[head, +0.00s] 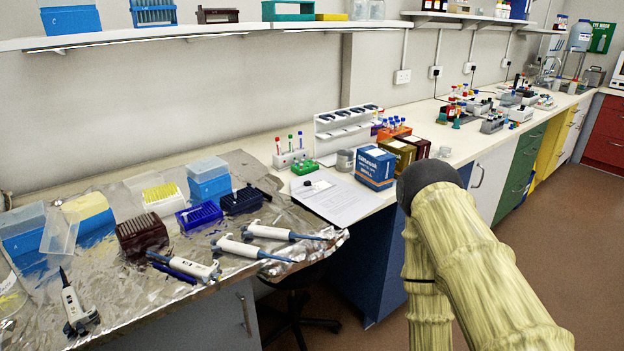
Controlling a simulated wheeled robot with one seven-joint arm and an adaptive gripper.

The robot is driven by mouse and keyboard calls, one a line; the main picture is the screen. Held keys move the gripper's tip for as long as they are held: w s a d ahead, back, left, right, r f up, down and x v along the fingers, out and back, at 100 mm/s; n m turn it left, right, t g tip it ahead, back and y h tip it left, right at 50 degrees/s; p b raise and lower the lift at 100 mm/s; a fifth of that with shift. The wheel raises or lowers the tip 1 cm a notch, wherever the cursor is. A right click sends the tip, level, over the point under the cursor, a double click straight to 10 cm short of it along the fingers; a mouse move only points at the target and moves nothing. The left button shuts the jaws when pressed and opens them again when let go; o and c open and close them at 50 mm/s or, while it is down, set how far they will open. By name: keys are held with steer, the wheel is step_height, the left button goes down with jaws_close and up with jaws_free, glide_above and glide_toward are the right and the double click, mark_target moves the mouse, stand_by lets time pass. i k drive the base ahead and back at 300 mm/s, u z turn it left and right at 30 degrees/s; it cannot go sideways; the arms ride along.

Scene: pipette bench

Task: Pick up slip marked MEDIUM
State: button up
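I cannot make out a slip marked MEDIUM in the head view; no lettering of that kind is readable. A white printed sheet (335,203) lies flat on the bench near its front edge, with a small dark item (313,184) on it. The print on the sheet is too small to read. My gripper is not in view; only pale, sleeved links of my arm show at the lower right, in front of the bench front and floor.
Several pipettes (266,250) lie on the foil-covered bench (130,298) at left, among tip boxes and racks. A blue carton (375,168) stands right of the sheet. A shelf (200,31) runs along the wall above. Brown floor (560,225) is open at right.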

mark_target(321, 185)
steer(key=z, duration=1.75)
steer(key=i, duration=1.3)
steer(key=u, duration=2.05)
